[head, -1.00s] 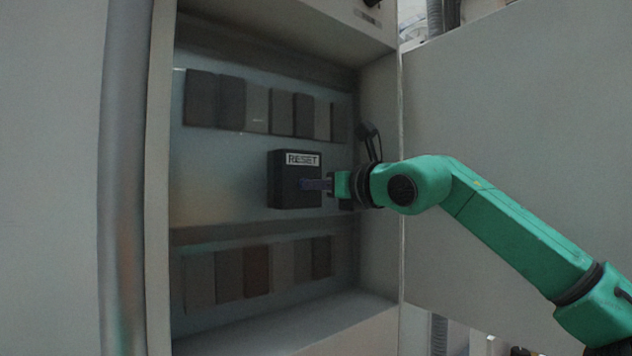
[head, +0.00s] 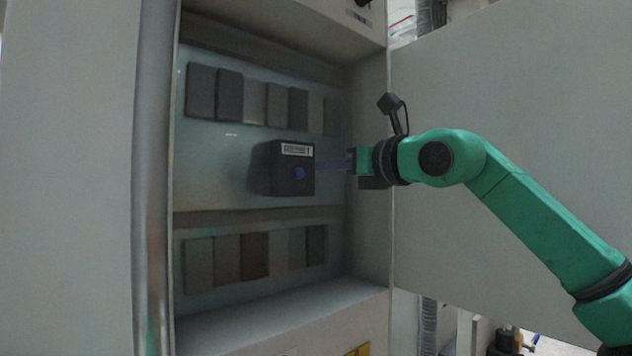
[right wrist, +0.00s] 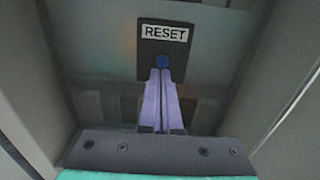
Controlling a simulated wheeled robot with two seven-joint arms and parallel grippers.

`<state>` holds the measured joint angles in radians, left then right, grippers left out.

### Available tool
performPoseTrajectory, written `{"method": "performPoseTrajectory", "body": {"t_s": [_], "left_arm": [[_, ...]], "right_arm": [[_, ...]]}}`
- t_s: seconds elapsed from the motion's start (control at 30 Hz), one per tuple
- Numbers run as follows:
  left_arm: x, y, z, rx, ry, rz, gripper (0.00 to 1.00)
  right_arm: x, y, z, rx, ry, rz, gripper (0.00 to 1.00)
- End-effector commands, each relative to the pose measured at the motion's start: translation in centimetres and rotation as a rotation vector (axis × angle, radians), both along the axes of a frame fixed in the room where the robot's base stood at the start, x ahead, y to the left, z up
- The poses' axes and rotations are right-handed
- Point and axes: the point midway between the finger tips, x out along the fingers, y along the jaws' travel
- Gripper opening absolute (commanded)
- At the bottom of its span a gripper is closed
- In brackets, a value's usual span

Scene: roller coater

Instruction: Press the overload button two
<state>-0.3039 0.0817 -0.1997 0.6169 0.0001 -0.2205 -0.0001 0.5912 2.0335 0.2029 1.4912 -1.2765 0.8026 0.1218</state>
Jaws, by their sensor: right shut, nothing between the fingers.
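A black box (head: 281,167) with a white label and a round blue button (head: 299,173) is mounted on the back panel inside the open cabinet. In the right wrist view the label on the box (right wrist: 183,47) reads RESET, and the blue button (right wrist: 162,61) shows just past my fingertips. My right gripper (head: 319,164) is shut and empty, its purple fingers pointing left at the box. In the head view the tips are to the right of the button and appear apart from it. The right wrist view also shows the closed fingers (right wrist: 161,74). My left gripper is not in view.
Rows of dark modules stand above (head: 254,101) and below (head: 255,257) the box. The cabinet's left frame edge (head: 153,180) and right inner wall (head: 366,130) bound the opening. A large grey panel (head: 500,150) stands right, behind my arm.

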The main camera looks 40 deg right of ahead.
Motion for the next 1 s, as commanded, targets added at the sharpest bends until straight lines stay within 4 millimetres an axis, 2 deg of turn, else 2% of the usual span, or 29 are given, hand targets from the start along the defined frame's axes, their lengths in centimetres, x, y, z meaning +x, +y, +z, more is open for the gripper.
{"method": "performPoseTrajectory", "body": {"t_s": [0.03,0.1,0.2,0.33,0.47,1.0], "left_arm": [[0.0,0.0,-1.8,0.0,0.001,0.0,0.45],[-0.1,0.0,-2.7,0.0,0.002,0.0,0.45],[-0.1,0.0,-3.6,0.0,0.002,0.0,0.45],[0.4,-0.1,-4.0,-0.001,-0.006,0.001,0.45],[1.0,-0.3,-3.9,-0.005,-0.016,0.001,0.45],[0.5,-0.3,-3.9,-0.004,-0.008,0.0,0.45]], "right_arm": [[-1.3,0.1,-0.9,-0.001,-0.004,-0.002,0.0],[-3.0,0.2,-0.9,0.001,-0.003,-0.002,0.0],[-5.0,0.4,-0.7,0.0,-0.002,-0.002,0.0],[-6.6,0.6,-0.4,0.0,0.0,-0.002,0.0],[-7.1,0.7,-0.2,0.0,0.002,-0.001,0.0],[-7.1,0.7,-0.2,0.0,0.001,-0.001,0.0]]}}
